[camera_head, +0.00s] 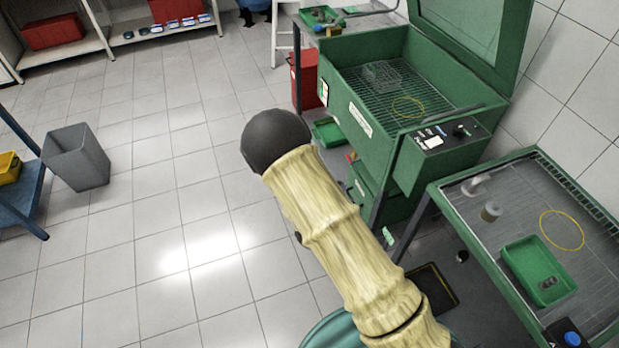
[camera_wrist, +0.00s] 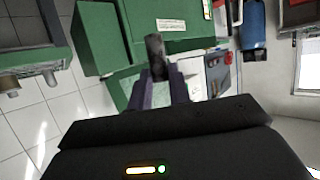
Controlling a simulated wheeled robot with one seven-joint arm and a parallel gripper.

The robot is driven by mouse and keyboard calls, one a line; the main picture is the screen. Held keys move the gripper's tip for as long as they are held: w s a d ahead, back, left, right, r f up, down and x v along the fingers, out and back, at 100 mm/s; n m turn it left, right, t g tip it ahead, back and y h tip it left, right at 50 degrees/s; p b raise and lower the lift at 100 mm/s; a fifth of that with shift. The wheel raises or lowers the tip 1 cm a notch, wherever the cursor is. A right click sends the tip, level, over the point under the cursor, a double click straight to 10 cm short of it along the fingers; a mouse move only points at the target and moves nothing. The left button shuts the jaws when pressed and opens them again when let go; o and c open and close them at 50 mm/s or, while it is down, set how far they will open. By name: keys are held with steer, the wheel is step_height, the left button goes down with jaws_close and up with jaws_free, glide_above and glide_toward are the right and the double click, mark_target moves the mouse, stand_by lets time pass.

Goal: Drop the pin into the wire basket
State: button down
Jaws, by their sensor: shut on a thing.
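In the wrist view my gripper (camera_wrist: 161,82) is shut on the pin (camera_wrist: 155,54), a dark grey cylinder standing out past the fingertips. A green cabinet lies beyond it in that view, and the gap between them is hard to judge. In the head view the wire basket (camera_head: 382,74) seems to be the small grey mesh shape on the grate inside the open green parts washer (camera_head: 370,135). My gripper and the pin cannot be made out in the head view. The basket cannot be made out in the wrist view.
The washer's raised lid (camera_head: 465,30) stands at its back. A yellow ring (camera_head: 408,107) lies on its grate. A green-framed table (camera_head: 510,190) at right carries a green tray (camera_head: 538,270). A grey bin (camera_head: 76,157) stands at left. The floor between is clear.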

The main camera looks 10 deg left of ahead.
steer(key=s+d+f+n+y, duration=0.1)
steer(key=s+d+f, duration=0.1)
steer(key=d+f, duration=0.5)
steer(key=s+d+f+n+y, duration=0.1)
steer(key=s+d+f+y, duration=0.1)
steer(key=d+f, duration=0.5)
steer(key=shift+s+d+n+t, duration=0.35)
steer(key=shift+s+d, duration=0.25)
steer(key=shift+d, duration=0.35)
